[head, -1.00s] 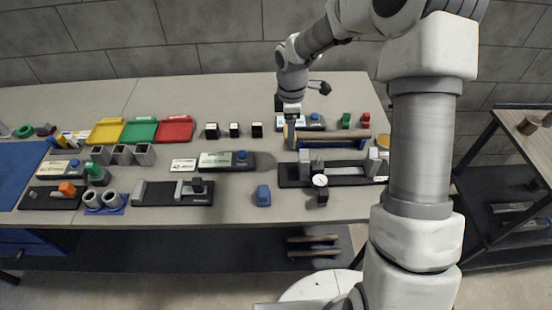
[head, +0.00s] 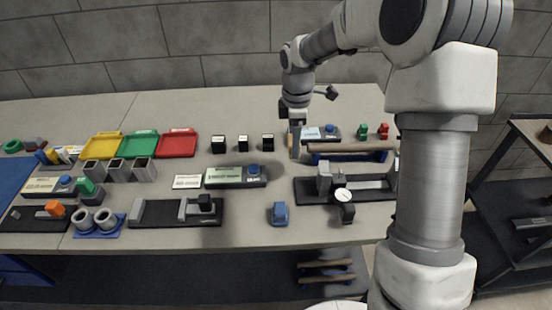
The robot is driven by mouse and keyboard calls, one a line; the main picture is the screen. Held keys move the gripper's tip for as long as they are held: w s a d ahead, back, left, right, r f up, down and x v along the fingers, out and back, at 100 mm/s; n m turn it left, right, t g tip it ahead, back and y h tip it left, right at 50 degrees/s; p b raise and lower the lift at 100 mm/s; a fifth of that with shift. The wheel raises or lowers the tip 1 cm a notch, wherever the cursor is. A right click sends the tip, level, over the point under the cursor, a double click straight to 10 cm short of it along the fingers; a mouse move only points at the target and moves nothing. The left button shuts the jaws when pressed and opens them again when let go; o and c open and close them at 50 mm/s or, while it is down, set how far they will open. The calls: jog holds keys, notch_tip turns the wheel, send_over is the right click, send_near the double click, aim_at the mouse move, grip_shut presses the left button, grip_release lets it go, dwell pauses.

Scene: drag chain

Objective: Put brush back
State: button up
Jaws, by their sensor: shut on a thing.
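My gripper (head: 297,122) is in the upper middle of the head view, at the end of my arm, pointing down. It is shut on the brush (head: 291,147), seen as a narrow upright tan and grey piece below the fingers. The brush is just left of the wooden rods on the blue rack. Its details are small, and I cannot tell whether its lower end touches the table.
Wooden rods (head: 350,147) lie just right of the brush. A black fixture (head: 318,190) with a dial gauge (head: 342,196) is nearer. Small black blocks (head: 243,143) and a red tray (head: 177,145) stand left. Bare table (head: 245,215) shows around the blue block (head: 280,213).

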jog(key=a+f, duration=0.2)
jog(key=a, duration=0.1)
jog(key=w+a, duration=0.1)
jog(key=shift+w+a+f, duration=0.1)
jog(key=shift+a+f, duration=0.1)
jog(key=shift+f, duration=2.2)
jog(key=shift+f, duration=0.15)
jog(key=o, duration=1.3)
